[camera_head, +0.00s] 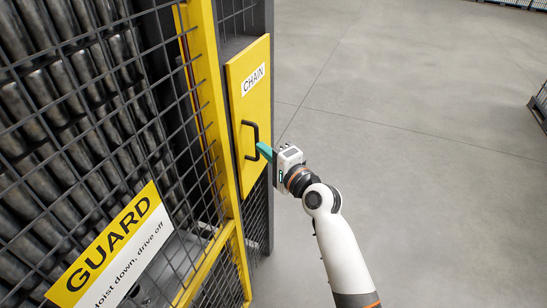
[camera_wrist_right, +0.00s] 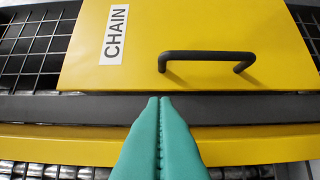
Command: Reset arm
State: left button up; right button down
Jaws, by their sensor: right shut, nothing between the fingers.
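My right gripper (camera_head: 265,151) has teal fingers and is beside the yellow panel door marked CHAIN (camera_head: 246,105), close to its black handle (camera_head: 250,139). In the right wrist view the two teal fingertips (camera_wrist_right: 159,99) are pressed together with nothing between them. They point at the dark strip along the edge of the yellow door (camera_wrist_right: 120,30). The black handle (camera_wrist_right: 207,58) stands apart from the fingertips, above and to the right of them. The door appears shut against its frame. My left gripper is in neither view.
A wire mesh guard with a yellow frame (camera_head: 210,110) stands at the left, with stacked dark cylinders behind it. A GUARD sign (camera_head: 108,243) hangs on the mesh. Open grey floor (camera_head: 420,110) lies to the right. Part of a rack (camera_head: 541,104) shows at the far right edge.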

jog(key=s+d+f+n+g+h+b, duration=0.1)
jog(key=s+d+f+g+h, duration=0.3)
jog(key=f, duration=1.1)
jog(key=s+d+f+n+h, duration=0.15)
jog(key=s+d+f, duration=0.45)
jog(key=f, duration=0.9)
jog(key=s+d+f+n+g+h+b, duration=0.15)
jog(key=s+d+f, duration=0.35)
jog(key=f, duration=0.9)
jog(key=s+d+f+n+g+h, duration=0.1)
jog(key=s+d+f, duration=0.3)
jog(key=s, duration=0.8)
jog(key=s+d+f+n+g+h, duration=0.2)
jog(key=s+d+f+n+g, duration=0.1)
jog(key=s+f, duration=0.6)
jog(key=s+d+f+n+g+h, duration=0.1)
jog(key=s+d+f+n+g, duration=0.2)
jog(key=s, duration=1.4)
jog(key=d+f+n+b, duration=0.1)
jog(key=d+f, duration=0.2)
jog(key=f, duration=0.1)
jog(key=shift+s+d+f+h, duration=0.2)
jog(key=shift+d+h, duration=0.2)
